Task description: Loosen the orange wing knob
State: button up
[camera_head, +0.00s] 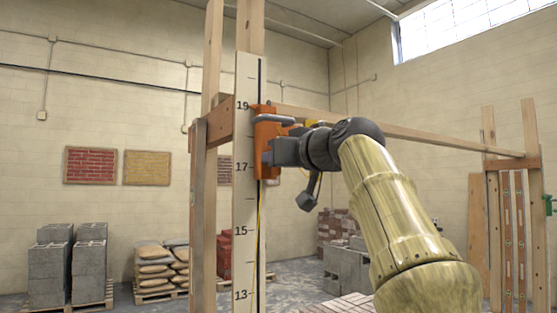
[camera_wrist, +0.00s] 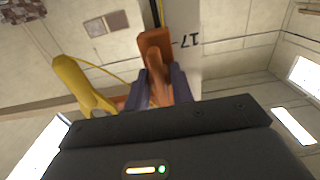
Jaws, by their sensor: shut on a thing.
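The orange wing knob (camera_wrist: 158,68) shows in the wrist view between the two dark fingers of my gripper (camera_wrist: 161,88), which is shut on it. It sits on an orange slider (camera_wrist: 154,42), which also shows in the head view (camera_head: 267,135). The slider is on a pale upright board (camera_head: 245,210) marked with numbers, between the 17 and 19 marks. In the head view my gripper (camera_head: 268,158) reaches the slider from the right, and the knob cannot be made out there.
A yellow part (camera_wrist: 75,82) lies left of my fingers in the wrist view. Wooden posts (camera_head: 211,60) and a rail (camera_head: 380,128) stand behind the board. Block stacks (camera_head: 88,262) and bags (camera_head: 155,268) are at the back left.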

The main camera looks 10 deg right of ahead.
dwell(0.3)
jog(key=o, duration=1)
jog(key=b+v, duration=0.4)
jog(key=v, duration=1.3)
jog(key=shift+s+b, duration=0.2)
jog(key=shift+b, duration=0.1)
